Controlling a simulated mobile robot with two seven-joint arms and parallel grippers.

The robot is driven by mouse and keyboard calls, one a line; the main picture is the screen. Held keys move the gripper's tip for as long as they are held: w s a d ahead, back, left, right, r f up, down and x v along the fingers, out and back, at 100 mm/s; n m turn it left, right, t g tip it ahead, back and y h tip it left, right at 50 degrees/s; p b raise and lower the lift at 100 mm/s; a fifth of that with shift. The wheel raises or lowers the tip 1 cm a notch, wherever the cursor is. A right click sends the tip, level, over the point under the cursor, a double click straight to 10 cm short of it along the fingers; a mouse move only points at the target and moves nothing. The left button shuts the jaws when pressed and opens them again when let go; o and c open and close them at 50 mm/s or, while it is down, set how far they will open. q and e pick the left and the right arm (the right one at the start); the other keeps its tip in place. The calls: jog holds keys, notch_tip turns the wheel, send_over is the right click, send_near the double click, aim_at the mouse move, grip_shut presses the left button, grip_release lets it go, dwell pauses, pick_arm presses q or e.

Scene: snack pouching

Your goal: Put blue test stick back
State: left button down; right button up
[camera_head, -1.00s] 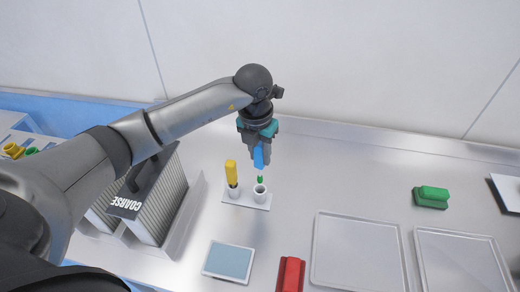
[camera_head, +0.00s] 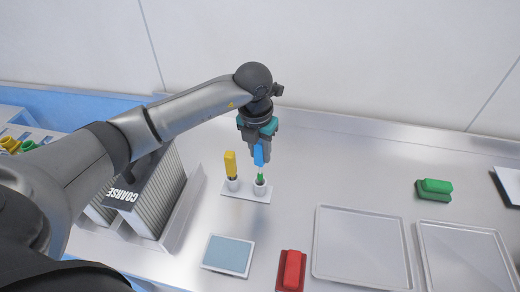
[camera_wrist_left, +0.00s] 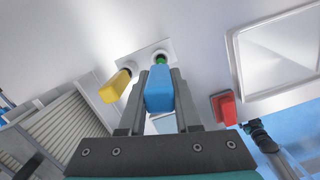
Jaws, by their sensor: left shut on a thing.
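My left gripper (camera_head: 259,158) is shut on the blue test stick (camera_head: 258,155), which points down with its green tip below. The stick is above the right cup (camera_head: 261,190) of a small white holder (camera_head: 245,196). The green tip is at the cup's mouth; how far inside it is, I cannot tell. The wrist view shows the blue handle (camera_wrist_left: 159,90) between the fingers and the green end (camera_wrist_left: 160,58) at the cup. A yellow test stick (camera_head: 230,163) stands in the left cup (camera_head: 233,184).
A grey-blue pad (camera_head: 229,254) lies in front of the holder. A red block (camera_head: 291,270) is right of it. Two trays (camera_head: 318,245) lie further right, with a green block (camera_head: 434,188) behind. A ribbed box marked COARSE (camera_head: 160,195) stands close on the left.

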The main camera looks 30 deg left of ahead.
aim_at(258, 144)
pick_arm(q)
jog(key=shift+f+b, duration=2.3)
jog(key=shift+f, duration=0.75)
jog(key=shift+f, duration=0.2)
grip_release()
notch_tip(258, 144, up, 11)
jog(key=s+p, duration=0.1)
jog(key=p, duration=0.7)
jog(key=shift+s, duration=0.15)
dwell(1.0)
jog(key=shift+r+p, duration=0.1)
jog(key=shift+p, duration=0.2)
